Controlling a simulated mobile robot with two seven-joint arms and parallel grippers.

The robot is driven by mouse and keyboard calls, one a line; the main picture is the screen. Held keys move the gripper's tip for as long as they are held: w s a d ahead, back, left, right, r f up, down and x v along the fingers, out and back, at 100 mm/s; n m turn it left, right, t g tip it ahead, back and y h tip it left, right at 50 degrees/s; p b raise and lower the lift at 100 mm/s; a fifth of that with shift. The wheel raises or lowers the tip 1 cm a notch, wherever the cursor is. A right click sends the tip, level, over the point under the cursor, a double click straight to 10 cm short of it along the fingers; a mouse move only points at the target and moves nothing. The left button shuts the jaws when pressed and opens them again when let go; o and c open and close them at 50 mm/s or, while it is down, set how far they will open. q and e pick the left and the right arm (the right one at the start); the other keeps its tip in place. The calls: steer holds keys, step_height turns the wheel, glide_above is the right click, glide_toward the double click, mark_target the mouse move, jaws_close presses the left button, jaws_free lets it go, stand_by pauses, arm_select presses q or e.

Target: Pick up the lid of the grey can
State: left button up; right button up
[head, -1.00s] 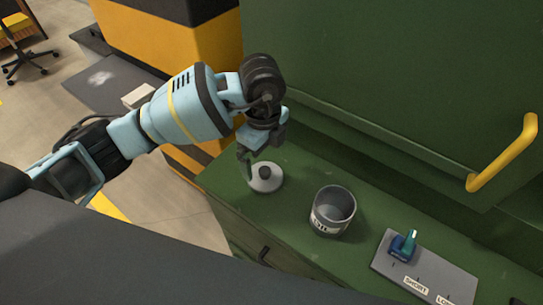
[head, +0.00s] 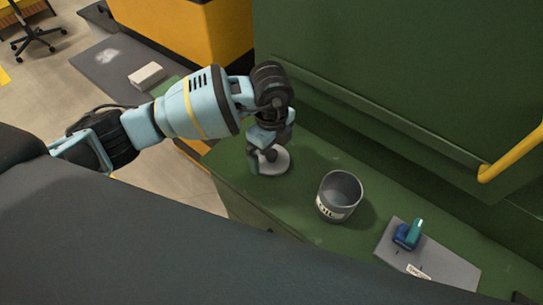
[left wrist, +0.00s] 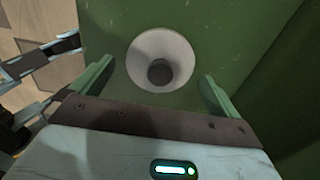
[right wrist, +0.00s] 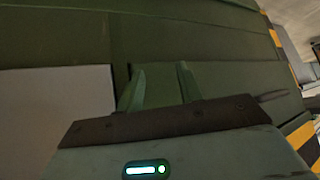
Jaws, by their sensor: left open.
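The lid (head: 282,163) is a light grey disc with a dark round knob, lying on the green bench top. It also shows in the left wrist view (left wrist: 179,48), with its knob (left wrist: 159,72) roughly between my fingers. My left gripper (head: 266,152) is open and pointing down just over the lid, hiding part of it. In the left wrist view my left gripper (left wrist: 157,82) has its fingers spread and holds nothing. The grey can (head: 336,211) stands upright and open to the right of the lid, with a white label. My right gripper (right wrist: 161,84) is open and empty.
A grey board (head: 440,268) with a blue and teal piece (head: 408,235) lies right of the can. A green wall or panel with a yellow handle (head: 512,155) rises behind the bench. My right gripper faces green panelling.

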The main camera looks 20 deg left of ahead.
arm_select(q)
steer(key=shift+f, duration=0.8)
steer(key=c, duration=0.7)
